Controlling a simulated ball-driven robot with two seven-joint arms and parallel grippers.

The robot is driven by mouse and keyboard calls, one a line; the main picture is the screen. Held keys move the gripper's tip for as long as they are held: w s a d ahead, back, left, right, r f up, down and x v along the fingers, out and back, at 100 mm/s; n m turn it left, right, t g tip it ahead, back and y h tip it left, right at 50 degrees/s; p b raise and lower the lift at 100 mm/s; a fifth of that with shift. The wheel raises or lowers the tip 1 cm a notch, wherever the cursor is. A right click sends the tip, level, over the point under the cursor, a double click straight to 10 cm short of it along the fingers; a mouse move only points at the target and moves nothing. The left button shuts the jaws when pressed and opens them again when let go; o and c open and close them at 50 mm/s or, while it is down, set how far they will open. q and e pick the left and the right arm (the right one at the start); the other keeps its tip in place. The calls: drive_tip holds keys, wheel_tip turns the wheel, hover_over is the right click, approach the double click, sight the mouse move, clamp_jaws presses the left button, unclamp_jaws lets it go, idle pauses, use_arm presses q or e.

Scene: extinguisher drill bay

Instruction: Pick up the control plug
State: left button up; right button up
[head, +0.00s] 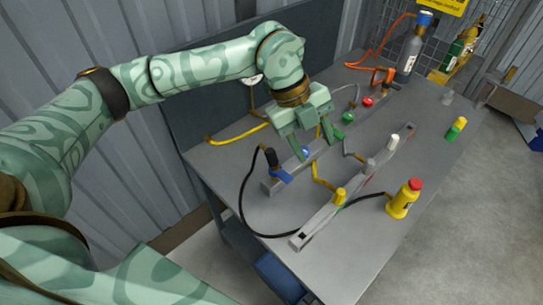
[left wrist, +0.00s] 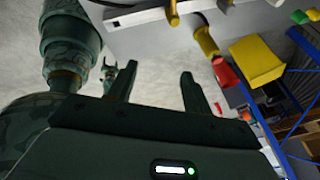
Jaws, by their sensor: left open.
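No part is clearly marked as the control plug, so I cannot tell which it is. Candidates in the head view are a yellow plug (head: 340,196), a grey plug (head: 369,166) and a white plug (head: 392,142) along the front rail (head: 322,222). My left gripper (head: 315,148) is open, pointing down over the back rail beside a blue knob (head: 305,152). In the left wrist view its fingers (left wrist: 158,72) are apart with nothing between them. A small teal shape (left wrist: 108,74) beyond them may be my right gripper; its jaws are unclear.
A yellow-green plug (head: 456,128) stands farther back. Black and yellow hoses cross the grey table (head: 360,262). A grey cylinder (head: 409,55) stands at the far end. A wall panel borders the left.

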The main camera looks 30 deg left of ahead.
use_arm(q)
drive_tip(key=w+a+r+n+y, duration=0.25)
drive_tip(key=a+n+y, duration=0.25)
drive_tip(key=a, duration=0.6)
drive_tip(key=b, duration=0.2)
approach(269, 150)
drive_tip(key=shift+t, duration=0.4)
drive_tip(key=f, duration=0.5)
drive_tip(key=shift+s+d+f, duration=0.1)
drive_tip(key=shift+s+d, duration=0.15)
drive_tip(key=shift+d, duration=0.15)
drive_tip(key=f, duration=0.1)
drive_tip(key=f+b, duration=0.1)
drive_tip(key=f, duration=0.3)
drive_tip(key=shift+w+a+f, duration=0.1)
drive_tip(key=shift+w+a, duration=0.1)
drive_tip(key=shift+a, duration=0.1)
drive_tip(key=c, duration=1.1)
